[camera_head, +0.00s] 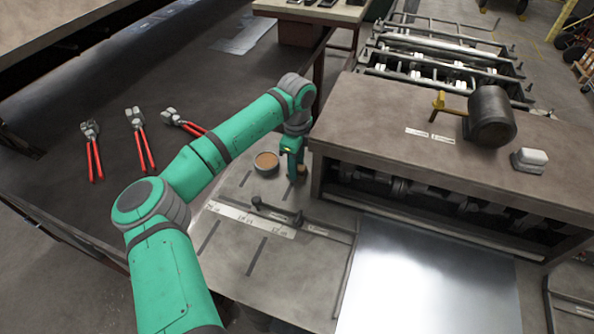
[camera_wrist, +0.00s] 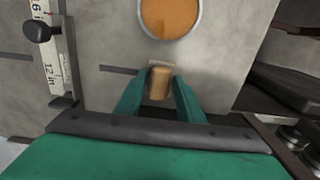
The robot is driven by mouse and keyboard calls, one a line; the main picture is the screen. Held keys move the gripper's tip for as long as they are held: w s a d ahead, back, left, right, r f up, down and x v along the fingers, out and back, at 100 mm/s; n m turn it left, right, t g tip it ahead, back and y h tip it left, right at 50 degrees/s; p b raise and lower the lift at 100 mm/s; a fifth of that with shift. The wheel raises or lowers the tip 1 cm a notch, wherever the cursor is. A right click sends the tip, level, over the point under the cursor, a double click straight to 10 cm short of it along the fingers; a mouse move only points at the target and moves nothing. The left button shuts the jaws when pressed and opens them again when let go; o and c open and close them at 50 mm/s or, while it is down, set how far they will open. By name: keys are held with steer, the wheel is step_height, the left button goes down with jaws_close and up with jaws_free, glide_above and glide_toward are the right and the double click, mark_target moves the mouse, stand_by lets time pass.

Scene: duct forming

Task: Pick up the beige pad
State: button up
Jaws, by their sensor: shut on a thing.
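The beige pad (camera_wrist: 160,83) is a small tan block between the two fingers of my gripper (camera_wrist: 159,88) in the wrist view. The fingers touch it on both sides. In the head view the pad (camera_head: 302,171) shows as a small brown piece at the tip of my gripper (camera_head: 297,174), low over the grey worktable. I cannot tell whether the pad touches the surface.
A round tin with orange-brown contents (camera_head: 266,163) stands close to my gripper; it also shows in the wrist view (camera_wrist: 170,15). A ruler (camera_head: 248,219) with a rail lies in front. The forming machine (camera_head: 440,130) stands to the right. Several red-handled pliers (camera_head: 140,138) lie at left.

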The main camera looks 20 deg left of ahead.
steer(key=shift+d+r, duration=0.1)
steer(key=shift+d, duration=0.35)
steer(key=shift+r, duration=0.6)
steer(key=s+r, duration=0.7)
steer(key=s, duration=0.2)
steer(key=s+r, duration=0.4)
steer(key=s, duration=0.1)
steer(key=shift+a+r, duration=0.25)
steer(key=shift+r, duration=0.1)
steer(key=o, duration=0.6)
steer(key=shift+w, duration=0.1)
steer(key=c, duration=0.4)
steer(key=shift+o, duration=0.2)
steer(key=shift+a, duration=0.15)
